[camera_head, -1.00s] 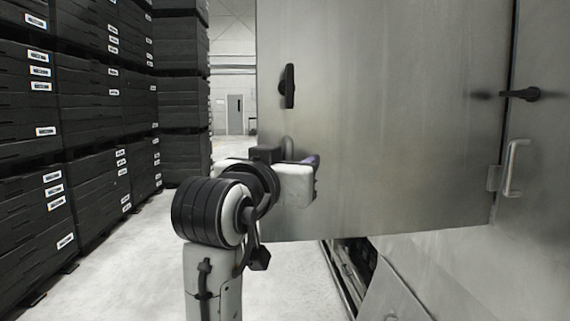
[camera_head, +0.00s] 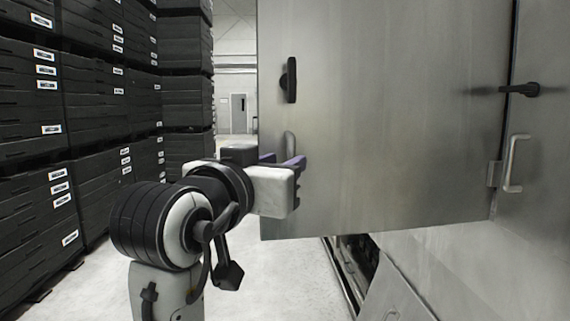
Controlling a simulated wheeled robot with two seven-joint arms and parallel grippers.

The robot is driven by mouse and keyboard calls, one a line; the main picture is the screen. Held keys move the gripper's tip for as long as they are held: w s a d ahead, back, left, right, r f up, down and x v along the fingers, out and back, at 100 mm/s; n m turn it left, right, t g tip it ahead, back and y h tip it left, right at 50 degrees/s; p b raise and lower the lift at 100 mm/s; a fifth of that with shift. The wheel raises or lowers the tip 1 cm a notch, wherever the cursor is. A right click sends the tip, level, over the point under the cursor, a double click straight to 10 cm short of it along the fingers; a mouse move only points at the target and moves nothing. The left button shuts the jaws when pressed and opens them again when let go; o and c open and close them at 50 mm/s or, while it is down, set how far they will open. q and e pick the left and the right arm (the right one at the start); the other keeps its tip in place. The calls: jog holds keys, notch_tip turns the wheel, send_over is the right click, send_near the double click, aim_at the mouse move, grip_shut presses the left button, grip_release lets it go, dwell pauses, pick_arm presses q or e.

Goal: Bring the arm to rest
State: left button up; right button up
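The gripper looks apart from the handle, but the exact gap cannot be told.
The door stands open from the steel washer (camera_head: 540,220), with a black latch (camera_head: 288,80) on its face. Stacked black crates (camera_head: 95,110) line the left side. Pale floor (camera_head: 110,285) is clear between crates and machine.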

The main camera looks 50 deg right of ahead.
jog(key=shift+s+a, duration=0.2)
jog(key=shift+a, duration=0.35)
jog(key=shift+w, duration=0.1)
jog(key=w+a+f+n+t+y+p, duration=0.1)
jog(key=w+a+f+n+t+y, duration=0.25)
jog(key=w+f+n, duration=0.5)
jog(key=w+a+f+n+t+y+p, duration=0.1)
jog(key=w+a+f+n+t+y, duration=0.3)
jog(key=w+f, duration=0.65)
jog(key=s+a+f+n+y, duration=0.2)
jog(key=a+f+n+y, duration=0.1)
jog(key=f, duration=0.7)
jog(key=s+a+f+n+y, duration=0.1)
jog(key=a+f+n+y, duration=0.15)
jog(key=f, duration=0.65)
jog(key=s+a+f+g+y+p, duration=0.1)
jog(key=s+a+f+y, duration=0.2)
jog(key=s+f, duration=0.9)
jog(key=s+a+f+g+y+p, duration=0.1)
jog(key=s+a+f+g+y, duration=0.1)
jog(key=s+a+f, duration=0.5)
jog(key=s+f+y, duration=0.1)
jog(key=s+f, duration=0.3)
jog(key=s, duration=0.1)
jog(key=shift+f+m+y, duration=0.4)
